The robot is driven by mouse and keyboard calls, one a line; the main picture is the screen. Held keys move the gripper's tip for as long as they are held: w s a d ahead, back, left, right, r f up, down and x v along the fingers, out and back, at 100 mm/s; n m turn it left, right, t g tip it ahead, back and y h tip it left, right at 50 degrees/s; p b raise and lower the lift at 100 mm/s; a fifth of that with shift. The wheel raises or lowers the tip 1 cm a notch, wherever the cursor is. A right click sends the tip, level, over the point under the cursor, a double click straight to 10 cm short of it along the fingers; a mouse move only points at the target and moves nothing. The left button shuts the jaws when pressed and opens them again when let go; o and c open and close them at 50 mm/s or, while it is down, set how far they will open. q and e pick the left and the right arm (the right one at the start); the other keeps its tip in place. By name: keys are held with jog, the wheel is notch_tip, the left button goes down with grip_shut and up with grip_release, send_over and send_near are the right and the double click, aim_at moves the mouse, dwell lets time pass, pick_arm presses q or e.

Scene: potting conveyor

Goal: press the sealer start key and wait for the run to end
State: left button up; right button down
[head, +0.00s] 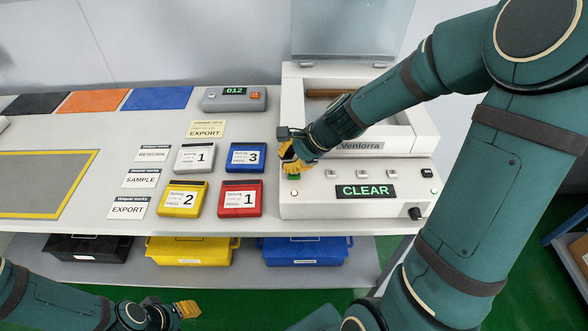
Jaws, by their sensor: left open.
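The white sealer (360,205) stands at the right end of the table, with its lid raised. Its display (366,191) reads CLEAR in green. A green key (294,177) sits at the left of its front panel. My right gripper (289,162) points down at this key and partly covers it; I cannot tell whether it touches. Its finger opening is not clear from this angle. My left gripper (188,309) is open, low in front of the table's edge, away from the sealer.
Red (241,198), yellow (182,198), blue (246,157) and white (196,158) labelled boxes lie left of the sealer. A grey device (234,98) showing 012 stands behind them. Bins (190,250) sit on the lower shelf.

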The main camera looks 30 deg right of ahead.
jog(key=shift+r, duration=0.3)
notch_tip(320, 180, up, 5)
jog(key=p, duration=0.5)
dwell(0.4)
dwell(0.5)
